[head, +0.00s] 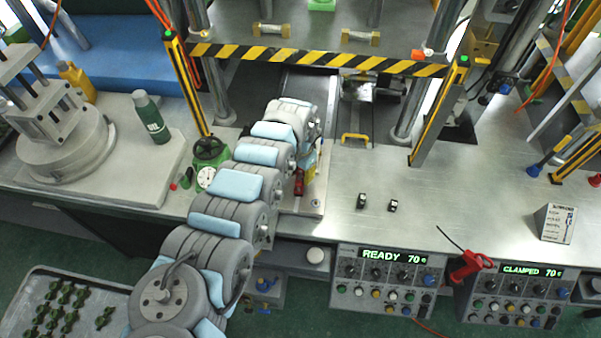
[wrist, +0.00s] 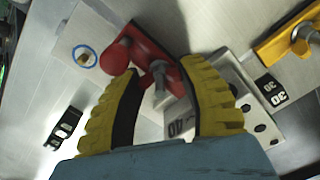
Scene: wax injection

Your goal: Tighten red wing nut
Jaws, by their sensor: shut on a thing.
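The red wing nut (wrist: 150,48) sits on a metal bolt in the wrist view, with a round red knob on one end. My gripper (wrist: 163,76) has its two ribbed yellow fingers on either side of it and is shut on it. A grey block (wrist: 235,78) marked with numbers lies just behind the right finger. In the head view a red part (head: 299,183) shows beside the end of my arm at the plate's edge; the fingers are mostly hidden there by my arm.
A yellow handle (head: 355,138) stands on the metal table to the right, and also shows in the wrist view (wrist: 285,42). Two small black parts (head: 377,203) lie on the table. A striped bar (head: 315,58) crosses behind my arm.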

